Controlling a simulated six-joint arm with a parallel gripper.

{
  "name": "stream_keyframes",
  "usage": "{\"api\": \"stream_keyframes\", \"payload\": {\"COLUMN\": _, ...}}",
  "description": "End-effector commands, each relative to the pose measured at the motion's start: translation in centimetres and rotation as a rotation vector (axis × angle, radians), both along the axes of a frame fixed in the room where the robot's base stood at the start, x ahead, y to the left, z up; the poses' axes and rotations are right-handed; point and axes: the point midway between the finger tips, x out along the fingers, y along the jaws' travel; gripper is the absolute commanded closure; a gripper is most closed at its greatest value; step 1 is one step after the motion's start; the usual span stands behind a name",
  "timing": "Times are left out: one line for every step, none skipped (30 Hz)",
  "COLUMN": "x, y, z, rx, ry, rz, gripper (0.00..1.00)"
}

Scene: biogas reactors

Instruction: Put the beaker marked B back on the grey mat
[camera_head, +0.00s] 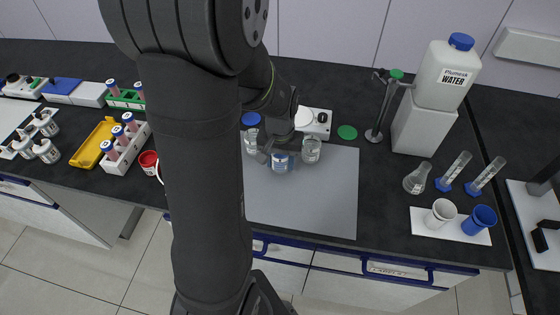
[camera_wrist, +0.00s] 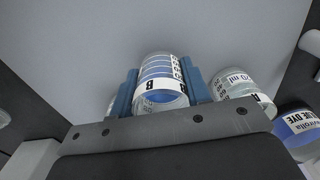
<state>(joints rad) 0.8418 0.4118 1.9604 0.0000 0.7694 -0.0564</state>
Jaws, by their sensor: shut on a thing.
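The beaker marked B (camera_wrist: 160,72) is clear with a blue-tinted content and a white label band. It lies between the blue fingers of my gripper (camera_wrist: 161,88), which is shut on it. In the head view the held beaker (camera_head: 281,162) is over the back part of the grey mat (camera_head: 305,208); whether it touches the mat is hard to tell. My gripper (camera_head: 277,152) is partly hidden by my arm. A second glass beaker (camera_head: 311,150) stands just right of it; in the wrist view this beaker (camera_wrist: 237,88) has a label marked A.
Another glass vessel (camera_head: 251,141) stands left of my gripper. A white device (camera_head: 315,121) and a green disc (camera_head: 347,132) lie behind the mat. A blue-dye container (camera_wrist: 299,128) is at the wrist view's right. The mat's front and right are clear.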

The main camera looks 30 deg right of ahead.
Motion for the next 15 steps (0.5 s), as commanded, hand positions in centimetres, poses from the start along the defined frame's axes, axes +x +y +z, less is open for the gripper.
{"api": "stream_keyframes", "payload": {"x": -0.05, "y": 0.04, "z": -0.52, "rx": 0.001, "ry": 0.001, "rz": 0.0, "gripper": 0.85}}
{"api": "stream_keyframes", "payload": {"x": -0.04, "y": 0.03, "z": -0.69, "rx": 0.001, "ry": 0.001, "rz": 0.0, "gripper": 0.85}}
{"api": "stream_keyframes", "payload": {"x": -0.04, "y": 0.01, "z": -0.84, "rx": 0.0, "ry": 0.0, "rz": 0.0, "gripper": 0.85}}
{"api": "stream_keyframes", "payload": {"x": -0.04, "y": 0.01, "z": -0.89, "rx": 0.0, "ry": 0.0, "rz": 0.0, "gripper": 0.85}}
{"api": "stream_keyframes", "payload": {"x": -0.03, "y": 0.0, "z": -0.9, "rx": 0.0, "ry": 0.0, "rz": 0.0, "gripper": 0.85}}
{"api": "stream_keyframes", "payload": {"x": -0.04, "y": -0.01, "z": -0.89, "rx": -0.001, "ry": -0.001, "rz": 0.0, "gripper": 0.85}}
{"api": "stream_keyframes", "payload": {"x": -0.03, "y": -0.01, "z": -0.87, "rx": -0.001, "ry": -0.001, "rz": 0.0, "gripper": 0.85}}
{"api": "stream_keyframes", "payload": {"x": -0.04, "y": -0.01, "z": -0.87, "rx": -0.001, "ry": -0.001, "rz": 0.0, "gripper": 0.85}}
{"api": "stream_keyframes", "payload": {"x": -0.04, "y": -0.01, "z": -0.86, "rx": -0.001, "ry": -0.001, "rz": 0.0, "gripper": 0.85}}
{"api": "stream_keyframes", "payload": {"x": -0.03, "y": -0.01, "z": -0.86, "rx": -0.001, "ry": -0.001, "rz": 0.0, "gripper": 0.85}}
{"api": "stream_keyframes", "payload": {"x": -0.04, "y": -0.01, "z": -0.89, "rx": -0.001, "ry": -0.001, "rz": 0.0, "gripper": 0.85}}
{"api": "stream_keyframes", "payload": {"x": -0.04, "y": 0.0, "z": -0.98, "rx": 0.0, "ry": 0.0, "rz": 0.0, "gripper": 0.85}}
{"api": "stream_keyframes", "payload": {"x": -0.05, "y": 0.01, "z": -1.08, "rx": 0.0, "ry": 0.0, "rz": 0.0, "gripper": 0.85}}
{"api": "stream_keyframes", "payload": {"x": -0.05, "y": 0.01, "z": -1.19, "rx": 0.001, "ry": 0.001, "rz": 0.0, "gripper": 0.85}}
{"api": "stream_keyframes", "payload": {"x": -0.05, "y": 0.01, "z": -1.21, "rx": 0.001, "ry": 0.001, "rz": 0.0, "gripper": 0.53}}
